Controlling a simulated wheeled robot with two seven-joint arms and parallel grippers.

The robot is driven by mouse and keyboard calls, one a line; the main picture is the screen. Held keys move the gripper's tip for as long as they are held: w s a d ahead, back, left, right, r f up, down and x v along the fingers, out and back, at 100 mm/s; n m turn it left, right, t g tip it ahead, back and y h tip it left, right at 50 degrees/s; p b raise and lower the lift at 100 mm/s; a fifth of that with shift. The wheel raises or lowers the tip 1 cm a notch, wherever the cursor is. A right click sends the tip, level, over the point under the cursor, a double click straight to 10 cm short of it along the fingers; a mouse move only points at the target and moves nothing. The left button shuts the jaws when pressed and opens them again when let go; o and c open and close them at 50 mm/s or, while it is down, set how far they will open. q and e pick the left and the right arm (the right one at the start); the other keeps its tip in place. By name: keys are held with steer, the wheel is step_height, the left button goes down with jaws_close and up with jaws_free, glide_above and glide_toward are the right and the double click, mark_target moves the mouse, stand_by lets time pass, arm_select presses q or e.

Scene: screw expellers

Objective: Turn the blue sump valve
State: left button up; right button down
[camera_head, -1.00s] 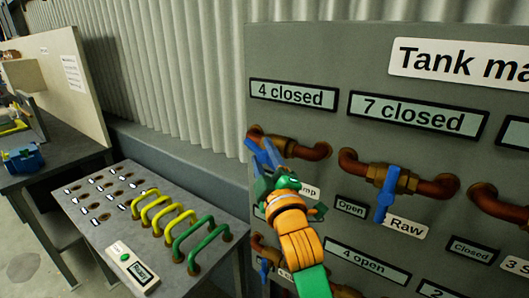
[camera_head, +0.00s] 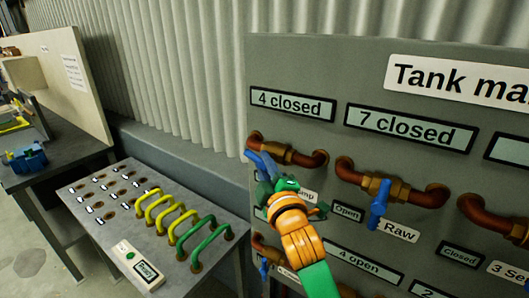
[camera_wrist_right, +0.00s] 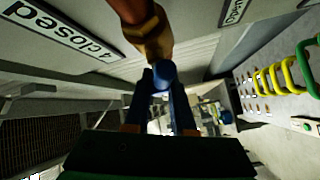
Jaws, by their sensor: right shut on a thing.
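The blue sump valve handle (camera_wrist_right: 163,74) sits on a brass body on the copper pipe (camera_head: 285,152) under the "4 closed" display (camera_head: 292,103). Its label is partly covered by my right arm; only its last letters show. My right gripper (camera_head: 263,167) is at the handle, shut on it, with a finger on each side in the wrist view (camera_wrist_right: 162,98). The head view does not clearly separate the handle from the blue fingers. My left gripper is not in view.
To the right, the Raw valve (camera_head: 379,203) has a blue handle pointing down, under "7 closed" (camera_head: 412,128). More valves and displays sit below. Left of the panel stands a grey table (camera_head: 110,222) with yellow and green handles (camera_head: 190,232) and a switch box (camera_head: 137,264).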

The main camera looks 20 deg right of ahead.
steer(key=shift+n+g, duration=0.4)
steer(key=shift+g, duration=0.1)
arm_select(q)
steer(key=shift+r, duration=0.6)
arm_select(e)
steer(key=shift+f+n+g, duration=0.1)
steer(key=shift+n+g, duration=0.6)
steer(key=shift+g, duration=0.2)
steer(key=shift+f, duration=0.1)
steer(key=c, duration=0.8)
jaws_free()
steer(key=shift+s, duration=0.25)
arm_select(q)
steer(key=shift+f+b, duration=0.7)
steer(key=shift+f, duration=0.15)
arm_select(e)
steer(key=s+r, duration=0.1)
steer(key=s, duration=0.5)
steer(key=shift+s+a+r, duration=0.15)
steer(key=shift+s+r, duration=0.05)
steer(key=shift+r, duration=0.05)
steer(key=shift+a, duration=0.1)
